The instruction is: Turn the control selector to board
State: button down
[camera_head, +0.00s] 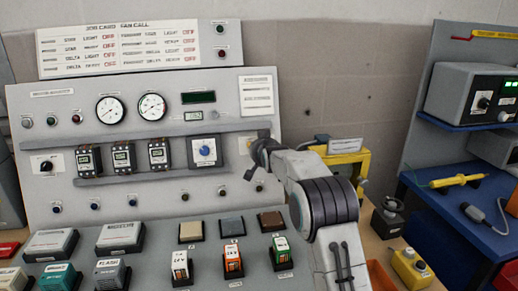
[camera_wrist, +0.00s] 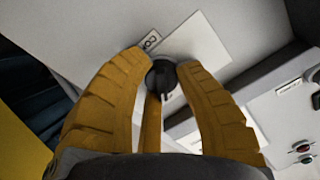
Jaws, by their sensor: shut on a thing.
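The control selector (camera_wrist: 163,76) is a small black knob on a pale plate in the wrist view. Beside it is a label of which only the first letters, seemingly "CO", show. In the head view my gripper (camera_head: 257,162) is at the right edge of the grey panel, just right of the blue knob. The selector's knob is hidden there behind my gripper and arm. I cannot read which position the selector points to.
The grey panel (camera_head: 70,105) holds dials, breakers and a blue knob (camera_head: 204,153). Several colored blocks stand on its lower slope. A yellow box (camera_head: 350,161) stands behind my arm. A blue bench (camera_head: 452,198) with instruments is at the right.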

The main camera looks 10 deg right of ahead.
jog(key=shift+a+f, duration=0.2)
jog(key=shift+f, duration=0.35)
jog(key=c, duration=1.3)
grip_release()
jog(key=shift+c, duration=0.2)
jog(key=o, duration=0.5)
jog(key=shift+a+r, duration=0.1)
jog(key=shift+r, duration=0.05)
jog(key=shift+c, duration=0.2)
jog(key=shift+r, duration=0.15)
jog(key=shift+r, duration=0.1)
jog(key=shift+s+r, duration=0.2)
jog(key=shift+s, duration=0.3)
jog(key=v, duration=1.1)
jog(key=shift+f, duration=0.1)
